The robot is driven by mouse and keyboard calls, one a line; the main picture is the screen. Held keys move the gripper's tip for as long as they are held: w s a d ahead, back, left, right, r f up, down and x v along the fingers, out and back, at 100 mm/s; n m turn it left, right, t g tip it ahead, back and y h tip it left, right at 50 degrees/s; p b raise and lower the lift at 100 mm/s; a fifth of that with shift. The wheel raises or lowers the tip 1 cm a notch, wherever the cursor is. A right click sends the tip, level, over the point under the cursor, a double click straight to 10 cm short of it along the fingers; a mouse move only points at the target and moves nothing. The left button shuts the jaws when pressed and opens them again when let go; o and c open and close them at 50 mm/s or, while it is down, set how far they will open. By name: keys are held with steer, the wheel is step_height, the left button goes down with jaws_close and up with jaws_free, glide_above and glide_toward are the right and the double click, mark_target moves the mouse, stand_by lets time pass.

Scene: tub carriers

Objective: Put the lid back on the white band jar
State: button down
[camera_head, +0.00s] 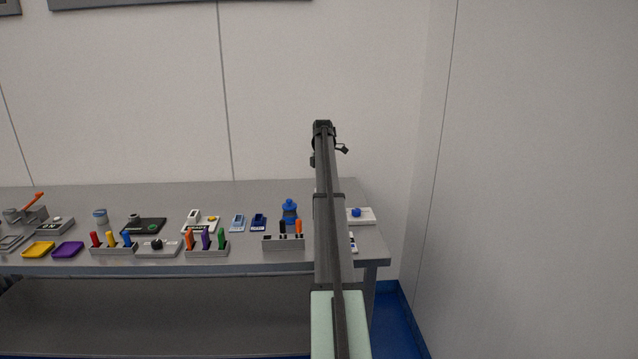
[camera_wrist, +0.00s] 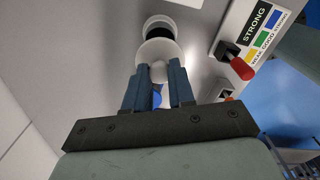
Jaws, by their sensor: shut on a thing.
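In the wrist view my gripper (camera_wrist: 159,70) has its two blue fingers closed on the small knob of a pale round lid (camera_wrist: 158,50). Directly past the lid, at the top of the view, is a white jar with a dark band (camera_wrist: 158,22). The lid overlaps the jar in this view, and I cannot tell whether they touch. In the head view my arm hides part of the table, and I cannot make out the lid or this jar there.
In the wrist view a sign reading STRONG (camera_wrist: 256,25) and a red-ended lever (camera_wrist: 242,68) are to the right. In the head view a blue bottle (camera_head: 290,211), a pen rack (camera_head: 284,242) and a white box with a blue knob (camera_head: 360,215) flank my arm.

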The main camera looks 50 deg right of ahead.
step_height(320, 180, down, 6)
stand_by(0.7)
steer(key=shift+f, duration=0.2)
stand_by(1.9)
steer(key=shift+c, duration=2)
jaws_free()
steer(key=shift+r, duration=0.2)
steer(key=shift+r, duration=3.3)
jaws_close()
